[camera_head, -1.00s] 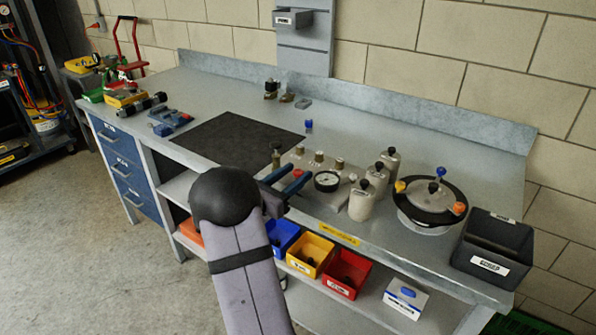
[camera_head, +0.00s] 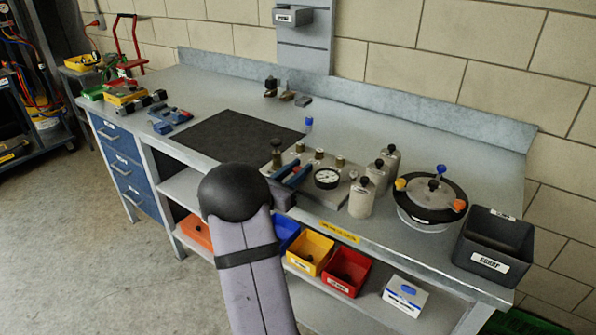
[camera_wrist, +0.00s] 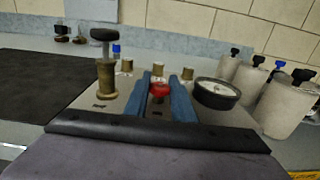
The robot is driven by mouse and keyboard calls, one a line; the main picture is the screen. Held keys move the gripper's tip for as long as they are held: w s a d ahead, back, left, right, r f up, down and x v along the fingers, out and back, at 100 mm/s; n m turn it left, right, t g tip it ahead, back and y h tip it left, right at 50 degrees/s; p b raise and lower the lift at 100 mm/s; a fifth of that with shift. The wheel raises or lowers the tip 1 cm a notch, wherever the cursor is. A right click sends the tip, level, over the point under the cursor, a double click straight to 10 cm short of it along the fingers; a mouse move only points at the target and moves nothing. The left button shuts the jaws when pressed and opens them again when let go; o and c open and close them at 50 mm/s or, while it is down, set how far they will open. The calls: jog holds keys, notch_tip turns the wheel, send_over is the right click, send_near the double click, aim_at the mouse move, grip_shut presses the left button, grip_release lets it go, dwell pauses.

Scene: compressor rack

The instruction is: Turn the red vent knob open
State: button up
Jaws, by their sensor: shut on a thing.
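The red vent knob (camera_wrist: 159,90) shows in the wrist view, between the two blue fingers of my gripper (camera_wrist: 160,82). The fingers are shut on it, one on each side. The knob belongs to a grey manifold block (camera_wrist: 104,113) with a round pressure gauge (camera_wrist: 216,92) to the right of the fingers and a black-topped brass valve (camera_wrist: 106,75) to the left. In the head view my gripper (camera_head: 285,170) reaches over the front left of the manifold (camera_head: 335,200). The knob cannot be made out there.
Several grey canisters with black knobs (camera_head: 362,198) stand right of the gauge. Farther right are a round lidded pot (camera_head: 431,192) and a dark scrap bin (camera_head: 493,245). A black mat (camera_head: 240,137) lies left. Coloured bins (camera_head: 310,252) sit below the bench edge.

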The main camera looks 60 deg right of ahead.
jog(key=n+t+b, duration=0.2)
jog(key=t+b, duration=0.1)
jog(key=t, duration=0.1)
jog(key=shift+s+f+b, duration=0.1)
jog(key=shift+f+b, duration=0.05)
jog(key=shift+b, duration=0.25)
jog(key=shift+r+n+t+y+b, duration=0.2)
jog(key=shift+n+t+y+b, duration=0.3)
jog(key=shift+n+t+b, duration=0.4)
jog(key=o, duration=1.1)
jog(key=shift+c, duration=0.2)
jog(key=shift+a, duration=0.15)
jog(key=shift+a, duration=0.3)
jog(key=shift+b+v, duration=0.35)
jog(key=shift+v, duration=2.9)
